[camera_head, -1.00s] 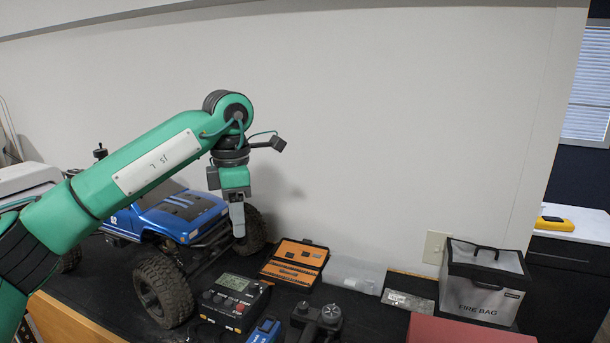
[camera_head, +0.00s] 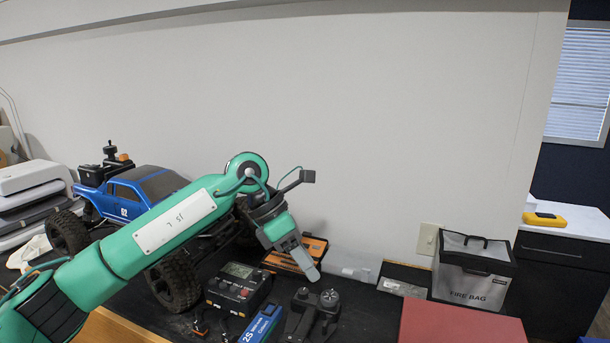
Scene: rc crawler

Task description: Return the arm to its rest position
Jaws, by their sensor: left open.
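My left arm comes in from the left, low across the front of the blue RC crawler (camera_head: 138,193). My left gripper (camera_head: 312,275) is open, with nothing seen in it. It points down and to the right above the bench, in front of the orange tool case (camera_head: 318,246), and hides part of that case. The arm also hides part of the crawler's body and front end. My right gripper is not in view.
A charger (camera_head: 238,287), a blue battery box (camera_head: 262,324) and a black controller (camera_head: 314,316) sit below the gripper. A fire bag (camera_head: 474,273) and a red box (camera_head: 460,322) stand to the right. The wall (camera_head: 400,120) closes the back.

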